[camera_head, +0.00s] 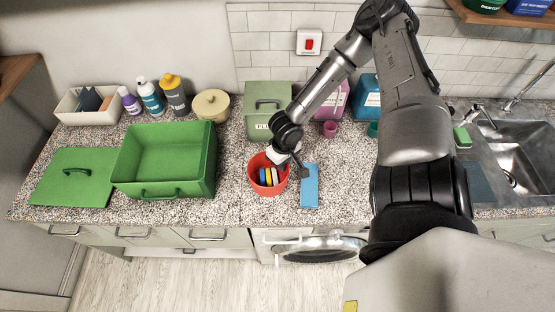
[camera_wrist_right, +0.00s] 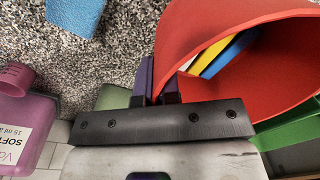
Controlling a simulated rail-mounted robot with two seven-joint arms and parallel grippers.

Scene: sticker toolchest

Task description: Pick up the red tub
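The red tub (camera_head: 267,187) is a round open container near the counter's front, in the middle of the head view. It holds several flat pieces in blue, yellow and white. My right gripper (camera_head: 294,162) reaches down to the tub's right rim. In the right wrist view, the two narrow fingers (camera_wrist_right: 158,85) are close together at the rim of the red tub (camera_wrist_right: 200,25), with its wall between them. Whether the tub is clear of the counter is hard to tell. My left gripper is not in view.
A blue flat cloth or sponge (camera_head: 309,186) lies right of the tub. A green open bin (camera_head: 140,178) and green lid (camera_head: 65,190) are left. A green-grey box (camera_head: 262,125), pink bottle (camera_head: 341,104) and teal bottle (camera_head: 367,98) stand behind. The sink (camera_head: 532,160) is far right.

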